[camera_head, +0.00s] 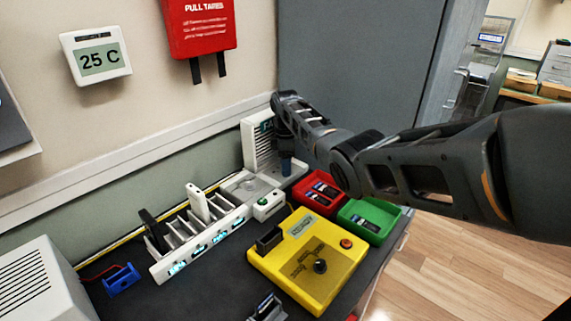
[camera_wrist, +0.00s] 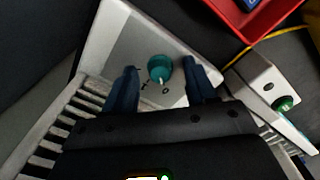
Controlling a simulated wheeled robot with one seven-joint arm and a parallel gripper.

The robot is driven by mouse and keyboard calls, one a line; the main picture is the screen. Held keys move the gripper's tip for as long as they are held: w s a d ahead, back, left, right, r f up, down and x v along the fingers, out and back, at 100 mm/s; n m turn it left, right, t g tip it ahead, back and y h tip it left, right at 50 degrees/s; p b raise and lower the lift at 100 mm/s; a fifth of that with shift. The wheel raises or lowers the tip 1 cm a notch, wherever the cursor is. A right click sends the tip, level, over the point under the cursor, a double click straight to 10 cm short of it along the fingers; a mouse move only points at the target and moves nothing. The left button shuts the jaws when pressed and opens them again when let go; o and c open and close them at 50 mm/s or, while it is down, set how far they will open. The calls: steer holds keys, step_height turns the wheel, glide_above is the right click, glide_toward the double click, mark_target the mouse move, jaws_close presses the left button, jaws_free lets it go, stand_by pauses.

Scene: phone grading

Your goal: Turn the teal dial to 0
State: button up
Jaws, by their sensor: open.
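The teal dial (camera_wrist: 160,68) shows in the wrist view on the pale grey plate (camera_wrist: 128,30) of a white device. It has a light pointer mark at its lower edge, and the marks "1" and "0" are printed below it. The pointer appears to lie between these marks, nearer the 0. My gripper (camera_wrist: 160,76) is open, with one blue-black finger on each side of the dial and gaps between. In the head view the same white device (camera_head: 258,140) stands at the back by the wall, and my gripper (camera_head: 287,166) is over its base; the dial is hidden there.
A red tray (camera_head: 318,194) and a green tray (camera_head: 368,220) lie right of the device. A yellow box (camera_head: 310,258) with a black knob is in front. A white slotted rack (camera_head: 200,235) stands to the left. A small white box with a green button (camera_wrist: 264,88) is close beside.

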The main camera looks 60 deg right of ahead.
step_height(320, 180, up, 8)
steer(key=shift+f, duration=0.1)
stand_by(0.5)
steer(key=shift+f, duration=0.1)
stand_by(0.4)
